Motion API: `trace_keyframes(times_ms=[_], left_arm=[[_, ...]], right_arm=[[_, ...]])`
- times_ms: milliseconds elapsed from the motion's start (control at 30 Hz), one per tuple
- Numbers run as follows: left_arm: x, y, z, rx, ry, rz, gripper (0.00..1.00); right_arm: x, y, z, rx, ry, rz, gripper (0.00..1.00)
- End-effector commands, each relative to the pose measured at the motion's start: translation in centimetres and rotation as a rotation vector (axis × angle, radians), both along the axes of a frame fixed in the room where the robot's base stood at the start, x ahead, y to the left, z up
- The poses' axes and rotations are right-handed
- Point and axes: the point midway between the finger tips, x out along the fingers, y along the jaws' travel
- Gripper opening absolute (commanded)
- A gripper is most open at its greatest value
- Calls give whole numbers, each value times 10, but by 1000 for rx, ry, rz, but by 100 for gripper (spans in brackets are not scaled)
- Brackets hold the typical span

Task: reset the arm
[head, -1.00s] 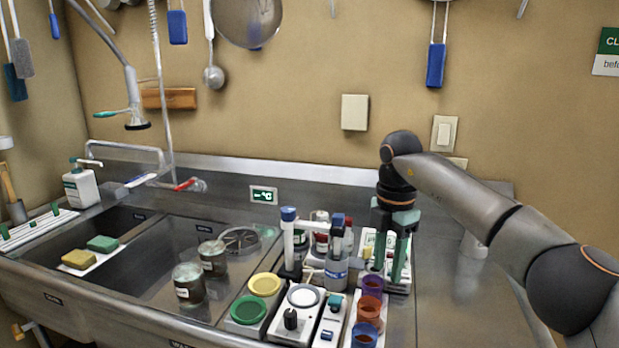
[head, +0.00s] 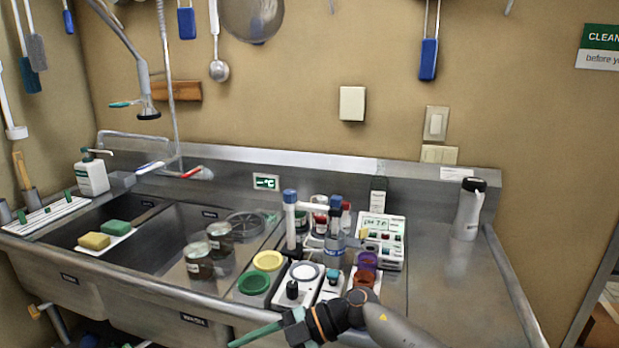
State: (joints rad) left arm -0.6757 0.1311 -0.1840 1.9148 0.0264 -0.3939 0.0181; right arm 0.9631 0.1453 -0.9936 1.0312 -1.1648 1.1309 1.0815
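My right arm comes in from the bottom edge, right of the middle. Its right gripper (head: 256,334) points left in front of the sink counter, low in the picture. Its green finger reaches the bottom edge, and the fingers overlap, so I cannot tell open from shut. No held object shows. My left gripper is not in view. A white meter (head: 392,252) with a small display stands on the counter behind my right arm.
Orange and purple cups (head: 364,278), a green-lidded container (head: 253,283) and a blue-capped bottle (head: 335,240) crowd the counter behind the gripper.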

Motion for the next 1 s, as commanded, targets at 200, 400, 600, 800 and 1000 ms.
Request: trace_keyframes(times_ms=[200, 400, 600, 800, 1000], left_arm=[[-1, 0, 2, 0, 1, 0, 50], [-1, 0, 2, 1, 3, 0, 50], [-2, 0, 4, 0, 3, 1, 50], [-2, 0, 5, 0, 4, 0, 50], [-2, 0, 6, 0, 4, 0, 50]], right_arm=[[-15, 17, 11, 440, 112, -269, 44], [-3, -23, -6, 660, 237, -660, 44], [-5, -96, -66, 681, 391, -1099, 44], [-53, -179, -153, 513, 577, -1497, 44], [-137, -243, -222, 250, 762, -1752, 44]])
